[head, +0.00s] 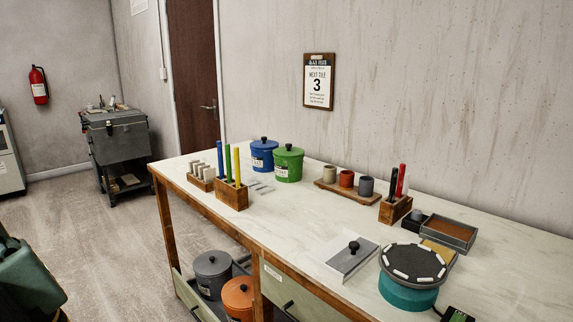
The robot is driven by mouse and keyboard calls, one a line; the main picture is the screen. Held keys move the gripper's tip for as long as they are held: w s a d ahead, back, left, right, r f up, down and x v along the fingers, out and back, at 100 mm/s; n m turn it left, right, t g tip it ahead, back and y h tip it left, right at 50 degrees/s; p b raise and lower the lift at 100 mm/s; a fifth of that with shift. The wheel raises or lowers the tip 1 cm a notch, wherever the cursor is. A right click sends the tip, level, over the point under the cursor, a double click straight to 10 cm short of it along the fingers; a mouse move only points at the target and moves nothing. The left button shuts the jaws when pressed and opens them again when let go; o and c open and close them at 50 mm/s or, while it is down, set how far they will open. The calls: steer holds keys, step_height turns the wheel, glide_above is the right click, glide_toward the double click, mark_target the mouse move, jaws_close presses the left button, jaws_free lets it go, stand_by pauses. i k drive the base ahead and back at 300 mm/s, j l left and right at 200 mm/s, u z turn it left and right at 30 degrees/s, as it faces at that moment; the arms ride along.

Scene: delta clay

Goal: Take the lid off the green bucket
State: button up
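The green bucket (288,167) stands upright toward the far end of the long table. Its green lid (288,150) sits on top and has a dark round knob (289,146). A pale label is on the bucket's front. A blue bucket (263,157) with its own lid and dark knob stands close behind it to the left. My gripper is not in view.
A block with blue, green and yellow sticks (231,195) stands in front left of the bucket. A board with small cups (346,187) is to its right. A knobbed plate (347,257) and teal turntable (408,294) are nearer. Middle tabletop is clear.

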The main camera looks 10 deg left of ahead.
mark_target(288, 152)
steer(key=i+j+z, duration=0.15)
steer(key=j+z, duration=0.2)
steer(key=j, duration=0.85)
steer(key=j+z, duration=0.3)
steer(key=j, duration=0.9)
steer(key=j+z, duration=0.35)
steer(key=j, duration=0.85)
steer(key=i+j+z, duration=0.15)
steer(key=i+j, duration=0.3)
steer(key=i, duration=0.95)
